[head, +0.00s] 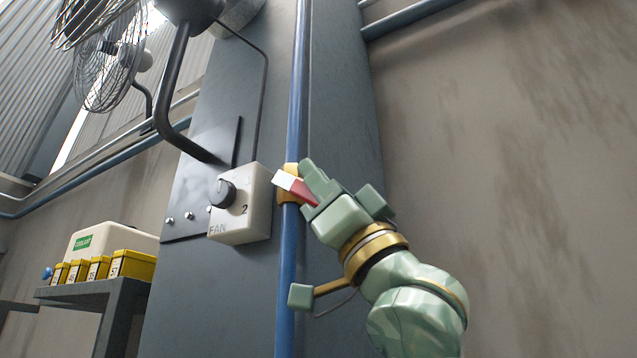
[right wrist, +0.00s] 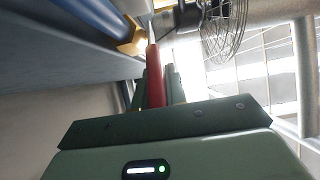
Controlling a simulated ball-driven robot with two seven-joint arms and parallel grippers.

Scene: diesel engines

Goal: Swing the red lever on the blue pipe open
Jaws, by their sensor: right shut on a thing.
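The blue pipe (head: 297,100) runs vertically up the grey column and carries a yellow valve body (head: 290,190). The red lever (head: 302,192) has a pale end at the left and points across the pipe, slightly tilted. My right gripper (head: 318,192) is shut on the lever, just right of the pipe. In the right wrist view the red lever (right wrist: 154,80) lies between the fingers of my right gripper (right wrist: 158,88), with the blue pipe (right wrist: 92,20) and yellow valve (right wrist: 133,40) at upper left. The fingers hide part of the lever. My left gripper is not in view.
A white fan switch box (head: 240,205) with a dark knob sits on the column, close left of the valve. A wall fan (head: 108,60) hangs at upper left. Yellow boxes (head: 130,264) and a white coolant container (head: 110,240) stand on a shelf at lower left. The right side is bare wall.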

